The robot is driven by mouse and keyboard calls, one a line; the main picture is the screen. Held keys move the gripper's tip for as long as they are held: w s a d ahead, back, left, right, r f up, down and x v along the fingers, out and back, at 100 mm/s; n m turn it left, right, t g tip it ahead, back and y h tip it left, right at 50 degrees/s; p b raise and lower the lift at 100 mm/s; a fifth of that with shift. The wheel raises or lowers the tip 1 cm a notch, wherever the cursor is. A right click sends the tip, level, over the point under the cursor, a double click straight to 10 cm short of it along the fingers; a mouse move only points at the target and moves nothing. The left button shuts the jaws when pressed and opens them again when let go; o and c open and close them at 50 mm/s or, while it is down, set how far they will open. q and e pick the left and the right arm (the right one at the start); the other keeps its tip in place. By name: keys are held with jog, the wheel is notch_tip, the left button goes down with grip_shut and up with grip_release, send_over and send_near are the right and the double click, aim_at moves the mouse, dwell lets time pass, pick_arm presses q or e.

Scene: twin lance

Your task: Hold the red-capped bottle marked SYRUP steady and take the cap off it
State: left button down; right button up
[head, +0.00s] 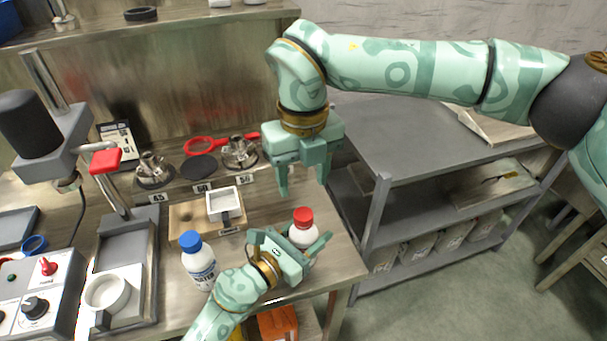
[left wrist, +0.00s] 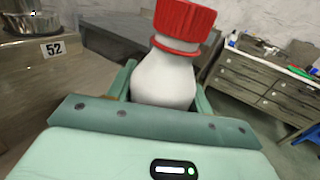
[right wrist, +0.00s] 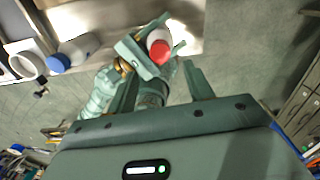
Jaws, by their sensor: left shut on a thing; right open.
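The red-capped bottle (head: 301,234) is white and stands upright near the table's right edge. Its red cap (head: 303,215) is on it, and the cap also shows large in the left wrist view (left wrist: 184,22). No label can be read on it. My left gripper (head: 312,246) is shut around the bottle's body, below the cap. My right gripper (head: 303,192) is open and empty, pointing down above the cap and apart from it. The right wrist view shows the cap (right wrist: 159,47) beyond its open fingers.
A white bottle with a blue cap (head: 199,263) stands left of my left gripper. A small white square dish (head: 224,204) and metal fittings (head: 240,153) are further back. A press (head: 115,215) is at the left. A grey shelf cart (head: 430,150) stands to the right.

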aim_at(304, 214)
jog(key=shift+s+f+m, duration=0.1)
jog(key=shift+f+m, duration=0.05)
jog(key=shift+m, duration=0.25)
jog(key=shift+f, duration=0.35)
notch_tip(304, 214, down, 7)
jog(key=c, duration=1)
jog(key=shift+n, duration=1.3)
jog(key=shift+r, duration=0.15)
jog(key=shift+r, duration=0.95)
jog(key=shift+c, duration=0.3)
